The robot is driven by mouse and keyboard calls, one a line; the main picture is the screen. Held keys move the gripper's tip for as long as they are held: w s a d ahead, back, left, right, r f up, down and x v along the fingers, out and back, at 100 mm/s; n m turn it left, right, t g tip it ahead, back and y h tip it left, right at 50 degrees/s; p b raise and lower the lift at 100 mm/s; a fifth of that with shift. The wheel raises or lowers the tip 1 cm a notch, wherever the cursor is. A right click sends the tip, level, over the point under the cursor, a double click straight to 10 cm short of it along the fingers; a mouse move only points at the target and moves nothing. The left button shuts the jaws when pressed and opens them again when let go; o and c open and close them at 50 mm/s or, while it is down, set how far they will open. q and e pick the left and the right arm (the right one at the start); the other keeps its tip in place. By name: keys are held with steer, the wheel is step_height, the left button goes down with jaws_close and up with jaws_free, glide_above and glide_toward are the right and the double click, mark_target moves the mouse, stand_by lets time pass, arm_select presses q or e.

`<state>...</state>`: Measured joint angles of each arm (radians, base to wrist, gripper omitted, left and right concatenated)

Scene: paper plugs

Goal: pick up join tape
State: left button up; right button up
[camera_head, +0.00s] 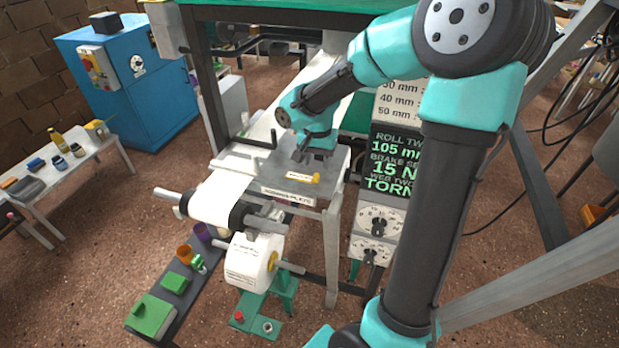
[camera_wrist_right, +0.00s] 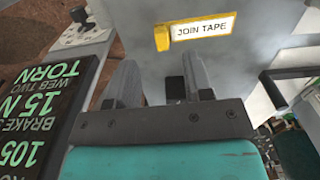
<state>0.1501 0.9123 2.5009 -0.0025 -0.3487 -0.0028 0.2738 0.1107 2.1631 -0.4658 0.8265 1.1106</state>
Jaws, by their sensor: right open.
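The join tape (camera_head: 302,177) lies on the grey splicing plate (camera_head: 285,178). In the right wrist view the join tape (camera_wrist_right: 205,30) is a pale strip lettered JOIN TAPE, with a yellow block at its left end. My right gripper (camera_head: 306,155) is above the plate, just behind the tape in the head view. In the right wrist view the right gripper (camera_wrist_right: 160,68) has its two fingers apart with nothing between them; the tape is beyond the fingertips. My left gripper is out of view.
A white paper web (camera_head: 219,193) runs over a roller left of the plate. A paper roll (camera_head: 252,262) hangs below. A dark sign (camera_head: 397,160) with green lettering stands right of the plate. A black crank handle (camera_head: 262,141) sticks up behind the plate.

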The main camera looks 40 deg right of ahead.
mark_target(316, 175)
steer(key=shift+f, duration=0.25)
steer(key=shift+w+d+f, duration=0.1)
steer(key=shift+w+f, duration=0.05)
steer(key=shift+f, duration=2.45)
steer(key=shift+c, duration=0.2)
jaws_close()
